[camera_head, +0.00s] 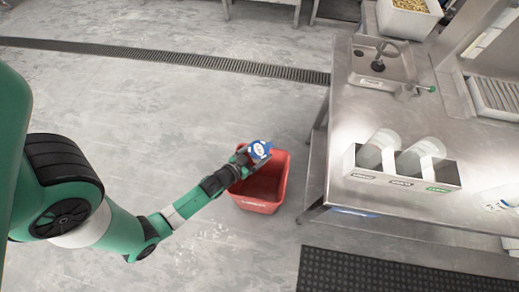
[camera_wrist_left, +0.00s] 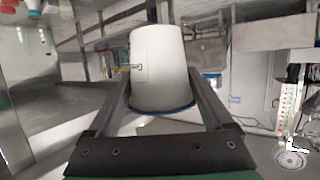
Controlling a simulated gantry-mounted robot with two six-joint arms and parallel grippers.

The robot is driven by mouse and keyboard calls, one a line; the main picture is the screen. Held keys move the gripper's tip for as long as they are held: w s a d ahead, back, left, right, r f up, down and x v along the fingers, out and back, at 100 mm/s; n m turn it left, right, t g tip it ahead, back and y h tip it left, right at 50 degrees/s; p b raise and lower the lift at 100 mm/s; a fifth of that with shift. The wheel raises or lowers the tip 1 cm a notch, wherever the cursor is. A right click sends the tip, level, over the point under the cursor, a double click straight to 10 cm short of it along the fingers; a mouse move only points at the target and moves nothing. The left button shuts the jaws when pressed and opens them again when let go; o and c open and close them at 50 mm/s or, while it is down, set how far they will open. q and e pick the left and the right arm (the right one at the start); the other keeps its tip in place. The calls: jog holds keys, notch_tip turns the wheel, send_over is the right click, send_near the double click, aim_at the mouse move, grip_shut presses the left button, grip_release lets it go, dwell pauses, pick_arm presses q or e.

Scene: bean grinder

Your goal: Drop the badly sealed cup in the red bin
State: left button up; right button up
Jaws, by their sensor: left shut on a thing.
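The cup shows in the left wrist view (camera_wrist_left: 160,70) as a white tapered body with a blue rim at its lower end in the picture. In the head view the cup (camera_head: 259,150) shows a blue-and-white round end. My left gripper (camera_head: 247,157) is shut on the cup; in the wrist view its two fingers (camera_wrist_left: 160,95) press on either side. The red bin (camera_head: 260,206) stands on the floor, open at the top. In the head view the gripper and cup overlap the bin's far left rim, above the opening. The seal's condition is too small to tell. My right gripper is out of view.
A steel counter (camera_head: 345,120) with a sink (camera_head: 378,68) stands right of the bin. On it, a white divided holder (camera_head: 400,182) carries clear cups. A black mat (camera_head: 390,275) lies at the bottom right. Floor left of the bin is clear apart from a drain grate (camera_head: 170,57).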

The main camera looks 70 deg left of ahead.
pick_arm(q)
notch_tip(320, 180, down, 6)
jog(key=b, duration=0.5)
jog(key=shift+b, duration=0.35)
jog(key=shift+r, duration=0.1)
jog(key=o, duration=1.3)
